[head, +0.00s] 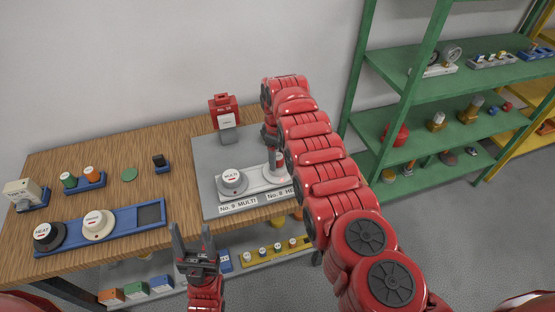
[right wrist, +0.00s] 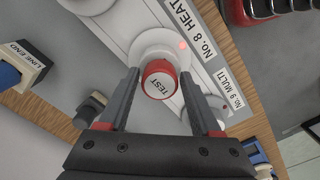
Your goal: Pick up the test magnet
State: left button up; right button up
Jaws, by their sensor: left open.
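The test magnet (right wrist: 160,82), a short red cylinder with a white face marked TEST, sits on the round white head at the No. 8 HEAT label (right wrist: 195,35). In the right wrist view it lies between the tips of my right gripper (right wrist: 160,78), whose fingers look spread with a small gap on each side; firm contact does not show. In the head view my right gripper (head: 271,138) points down over that station, and my arm hides much of it. My left gripper (head: 192,235) is open and empty in front of the table's front edge.
The No. 9 MULTI head (head: 232,182) stands just left of the magnet's station on the grey board (head: 208,150). A blue tray (head: 128,222) with HEAT and SMOKE heads lies at left. A red box (head: 223,107) stands behind; green shelves (head: 395,110) are right.

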grip_shut()
